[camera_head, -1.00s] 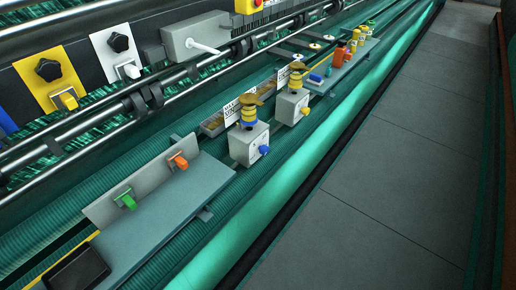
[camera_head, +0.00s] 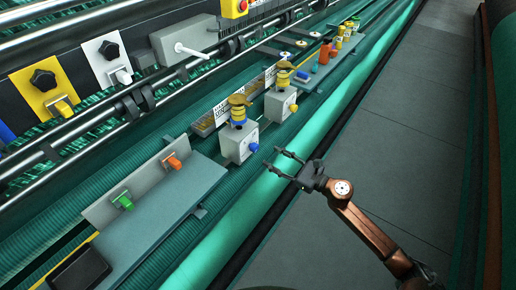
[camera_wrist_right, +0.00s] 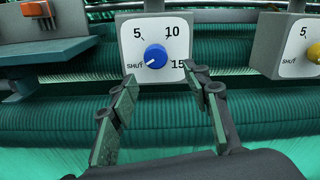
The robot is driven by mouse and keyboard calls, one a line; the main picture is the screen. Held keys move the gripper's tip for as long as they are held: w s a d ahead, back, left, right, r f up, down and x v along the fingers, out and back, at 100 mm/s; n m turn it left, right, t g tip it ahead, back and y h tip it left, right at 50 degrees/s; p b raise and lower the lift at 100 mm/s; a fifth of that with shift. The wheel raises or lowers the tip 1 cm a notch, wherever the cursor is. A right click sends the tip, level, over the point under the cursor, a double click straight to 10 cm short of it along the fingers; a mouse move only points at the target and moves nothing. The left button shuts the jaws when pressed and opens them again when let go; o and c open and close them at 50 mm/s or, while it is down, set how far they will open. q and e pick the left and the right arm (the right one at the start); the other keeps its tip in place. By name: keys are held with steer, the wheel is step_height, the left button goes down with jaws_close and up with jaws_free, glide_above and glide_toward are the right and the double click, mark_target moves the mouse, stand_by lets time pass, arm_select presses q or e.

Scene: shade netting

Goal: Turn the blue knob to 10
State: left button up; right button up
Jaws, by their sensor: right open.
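The blue knob (camera_head: 253,147) sits on the front of a grey box (camera_head: 236,146) with a yellow-and-blue spool on top. In the right wrist view the blue knob (camera_wrist_right: 156,56) is on a white dial plate (camera_wrist_right: 136,32) marked SHUT, 5, 10 and 15. Its white mark points lower left, toward SHUT. My right gripper (camera_head: 274,160) is open and empty, a short way in front of the knob. In the wrist view its fingers (camera_wrist_right: 159,76) stand apart below the knob, not touching it. My left gripper is not in view.
A second grey box (camera_head: 279,104) with a yellow knob (camera_head: 293,108) stands to the right. A shelf with a green switch (camera_head: 124,202) and an orange switch (camera_head: 173,162) is at the left. A green roll (camera_head: 232,234) runs along the front; the grey floor at right is clear.

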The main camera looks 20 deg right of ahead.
mark_target(257, 149)
steer(key=shift+n, duration=0.3)
steer(key=x, duration=0.4)
steer(key=p+x, duration=0.1)
steer(key=x, duration=0.1)
steer(key=shift+w+a+r, duration=0.15)
steer(key=shift+a+r, duration=0.25)
steer(key=shift+a, duration=0.1)
steer(key=shift+w+a+f, duration=0.1)
steer(key=shift+w+a, duration=0.25)
steer(key=shift+w, duration=0.1)
steer(key=shift+c, duration=0.6)
steer(key=c, duration=0.9)
steer(key=shift+d, duration=0.2)
steer(key=shift+c, duration=0.7)
steer(key=shift+a, duration=0.1)
